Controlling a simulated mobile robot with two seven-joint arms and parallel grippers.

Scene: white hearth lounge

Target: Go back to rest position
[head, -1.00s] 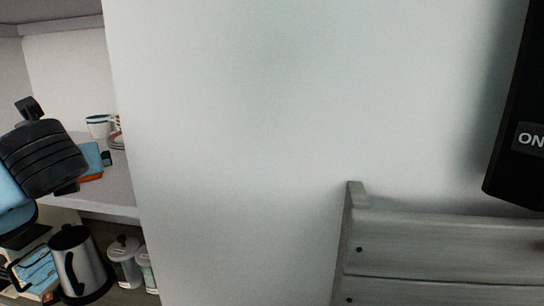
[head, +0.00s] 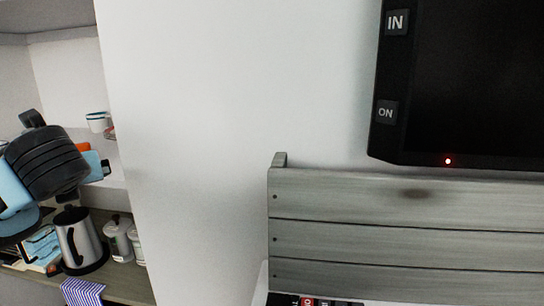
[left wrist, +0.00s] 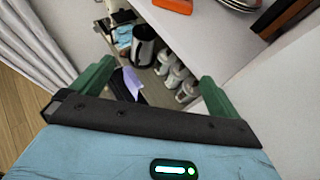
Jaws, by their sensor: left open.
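My left gripper shows in the left wrist view (left wrist: 155,85) with its two green fingers wide apart and nothing between them. In the head view my left arm, black and light blue, comes in at the left edge in front of the shelves; its fingertips are hard to make out there. My right gripper is not in view.
A shelf unit at the left holds a steel kettle (head: 80,240), lidded jars (head: 118,238), a cup (head: 97,122) and a striped cloth (head: 83,292). A white wall (head: 190,150) stands beside it. A grey wooden bench (head: 400,225) and black screen (head: 480,80) are at the right.

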